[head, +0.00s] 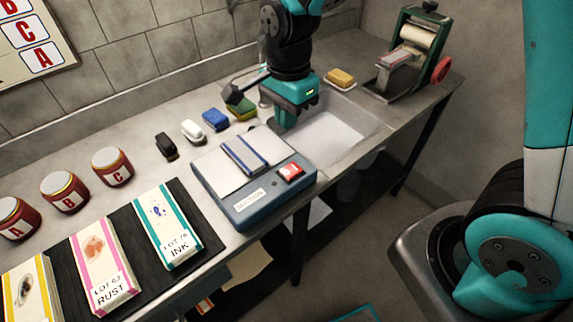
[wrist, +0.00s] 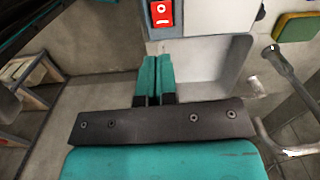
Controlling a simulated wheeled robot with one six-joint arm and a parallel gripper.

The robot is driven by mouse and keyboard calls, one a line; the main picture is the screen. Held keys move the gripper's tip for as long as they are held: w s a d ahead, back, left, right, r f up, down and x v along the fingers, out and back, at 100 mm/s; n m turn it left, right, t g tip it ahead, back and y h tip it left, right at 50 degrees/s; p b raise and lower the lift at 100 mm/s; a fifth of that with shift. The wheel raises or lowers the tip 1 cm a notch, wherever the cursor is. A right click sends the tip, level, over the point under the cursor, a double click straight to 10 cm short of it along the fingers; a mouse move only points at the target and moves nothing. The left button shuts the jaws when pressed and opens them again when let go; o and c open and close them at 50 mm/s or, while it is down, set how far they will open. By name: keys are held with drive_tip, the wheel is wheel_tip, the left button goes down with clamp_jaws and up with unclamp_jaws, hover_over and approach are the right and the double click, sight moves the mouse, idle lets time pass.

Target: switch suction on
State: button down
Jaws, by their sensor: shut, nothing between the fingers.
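The suction box (head: 262,203) is a flat blue-grey unit on the counter with a "SUCTION" label on its front. Its red switch (head: 291,173) with white marks sits at the front right corner of the top; it also shows at the top of the wrist view (wrist: 163,13). A folded white cloth with blue stripes (head: 244,153) lies on the box's pale top. My gripper (head: 285,124) is shut and empty, over the near left part of the sink, behind and right of the box. In the wrist view its teal fingers (wrist: 156,66) are together, apart from the switch.
The sink (head: 335,138) lies right of the box. A roller wringer (head: 412,55) stands far right. Labelled cloths, such as the ink one (head: 167,228), and red jars (head: 112,166) are left.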

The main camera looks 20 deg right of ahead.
sight(287, 171)
drive_tip(key=shift+w+d+f+m, duration=0.1)
drive_tip(key=shift+w+f+m, duration=0.2)
drive_tip(key=shift+f+m, duration=0.1)
wheel_tip(287, 171, down, 14)
drive_tip(key=p, duration=0.2)
drive_tip(key=shift+p, duration=0.4)
